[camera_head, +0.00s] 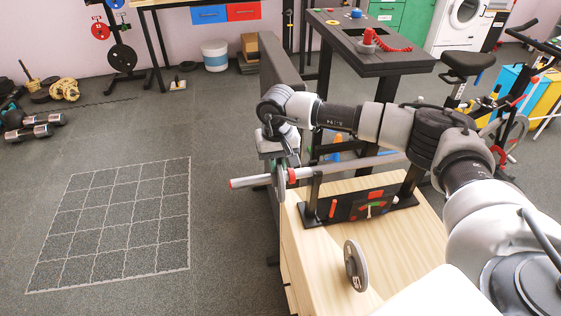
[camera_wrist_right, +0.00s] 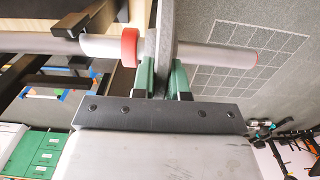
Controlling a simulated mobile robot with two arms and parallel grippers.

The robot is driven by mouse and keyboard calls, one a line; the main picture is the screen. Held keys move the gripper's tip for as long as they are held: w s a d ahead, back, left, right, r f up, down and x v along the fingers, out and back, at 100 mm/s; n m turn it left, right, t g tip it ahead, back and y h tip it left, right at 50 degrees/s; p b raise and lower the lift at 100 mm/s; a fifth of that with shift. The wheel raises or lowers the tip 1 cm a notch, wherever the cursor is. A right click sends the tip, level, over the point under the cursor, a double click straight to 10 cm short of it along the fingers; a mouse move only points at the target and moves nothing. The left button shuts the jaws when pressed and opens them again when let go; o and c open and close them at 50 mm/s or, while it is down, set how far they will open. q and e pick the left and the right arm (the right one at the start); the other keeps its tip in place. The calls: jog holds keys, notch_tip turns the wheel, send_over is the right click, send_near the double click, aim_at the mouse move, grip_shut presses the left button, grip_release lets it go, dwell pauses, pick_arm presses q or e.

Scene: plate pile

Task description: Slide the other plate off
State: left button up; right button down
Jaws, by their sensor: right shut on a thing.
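A grey weight plate (camera_head: 279,184) hangs on the silver bar (camera_head: 252,181), near the bar's free left end. My right gripper (camera_head: 281,162) reaches it from above and is shut on its rim. In the right wrist view the plate (camera_wrist_right: 166,35) stands between the green fingers, with the bar (camera_wrist_right: 215,58) passing through. A red collar (camera_head: 291,175) sits on the bar just inboard of the plate; it also shows in the right wrist view (camera_wrist_right: 130,47). A second plate (camera_head: 356,266) stands on edge on the wooden top, apart from the bar. My left gripper is not in view.
The wooden top (camera_head: 320,255) lies below the bar, with a black holder (camera_head: 365,205) on it. A dark bench (camera_head: 280,68) stands behind my right gripper. Open floor with a white grid (camera_head: 120,220) lies to the left, beyond the bar's end.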

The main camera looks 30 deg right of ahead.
jog(key=shift+w+a+b, duration=0.35)
jog(key=shift+a, duration=1.05)
jog(key=shift+w+a+b, duration=0.3)
jog(key=shift+w+a, duration=0.1)
jog(key=shift+a, duration=0.95)
jog(key=shift+w+a+b, duration=0.35)
jog(key=shift+a, duration=1.05)
jog(key=w+a+b, duration=0.2)
jog(key=a, duration=0.6)
jog(key=shift+w+a+r+b, duration=0.15)
jog(key=shift+a+b, duration=0.05)
jog(key=shift+b, duration=0.1)
